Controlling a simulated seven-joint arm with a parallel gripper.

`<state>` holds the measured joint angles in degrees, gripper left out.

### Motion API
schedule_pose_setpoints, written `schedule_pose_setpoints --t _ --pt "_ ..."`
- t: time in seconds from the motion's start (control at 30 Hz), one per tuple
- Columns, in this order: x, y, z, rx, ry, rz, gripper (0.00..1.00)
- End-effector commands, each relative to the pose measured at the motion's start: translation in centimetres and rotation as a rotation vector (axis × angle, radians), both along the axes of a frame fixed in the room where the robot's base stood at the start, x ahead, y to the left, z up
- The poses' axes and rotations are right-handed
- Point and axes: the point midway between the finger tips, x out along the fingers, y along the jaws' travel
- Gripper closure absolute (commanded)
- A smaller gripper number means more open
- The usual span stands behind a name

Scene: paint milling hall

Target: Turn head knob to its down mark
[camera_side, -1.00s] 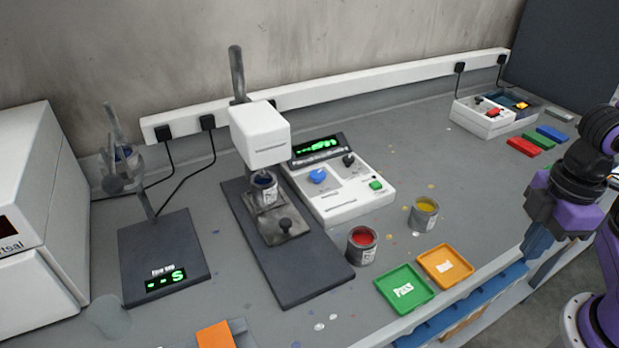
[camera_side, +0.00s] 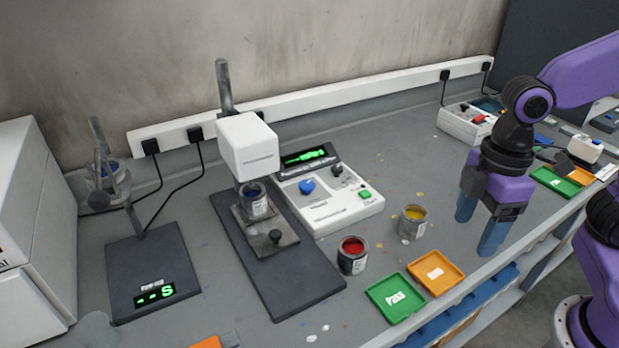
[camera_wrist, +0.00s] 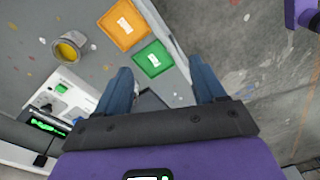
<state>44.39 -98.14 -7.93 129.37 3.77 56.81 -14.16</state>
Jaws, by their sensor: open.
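The mixing stand has a white head (camera_side: 248,146) on a grey post. No knob shows on the side of the head that faces the side camera. A black knob (camera_side: 276,237) sits on the stand's lower plate. The control box (camera_side: 330,200) beside it carries a blue knob (camera_side: 307,186) and a small black knob (camera_side: 336,170). I cannot tell which one is the head knob, and no down mark is readable. My gripper (camera_side: 479,222) is open and empty, fingers downward, near the bench's front edge, right of the control box. Its blue fingers also show in the wrist view (camera_wrist: 160,85).
A red paint tin (camera_side: 352,256) and a yellow paint tin (camera_side: 412,222) stand between my gripper and the stand. A green tray (camera_side: 395,298) and an orange tray (camera_side: 436,273) lie at the front edge. A scale (camera_side: 150,272) stands at left.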

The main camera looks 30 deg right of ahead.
Motion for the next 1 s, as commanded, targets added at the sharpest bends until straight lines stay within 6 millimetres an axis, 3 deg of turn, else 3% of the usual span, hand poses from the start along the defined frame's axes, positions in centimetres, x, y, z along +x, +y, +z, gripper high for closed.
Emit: schedule_pose_setpoints --t 0.2,0.5,0.73,1.0 --pt "7.7 3.9 1.8 0.050 0.027 0.057 0.30" --pt "18.8 6.4 3.2 0.142 0.030 0.157 0.30" --pt "27.2 5.8 3.5 0.222 -0.002 0.244 0.30" --pt "35.3 2.8 3.2 0.304 -0.072 0.349 0.30"
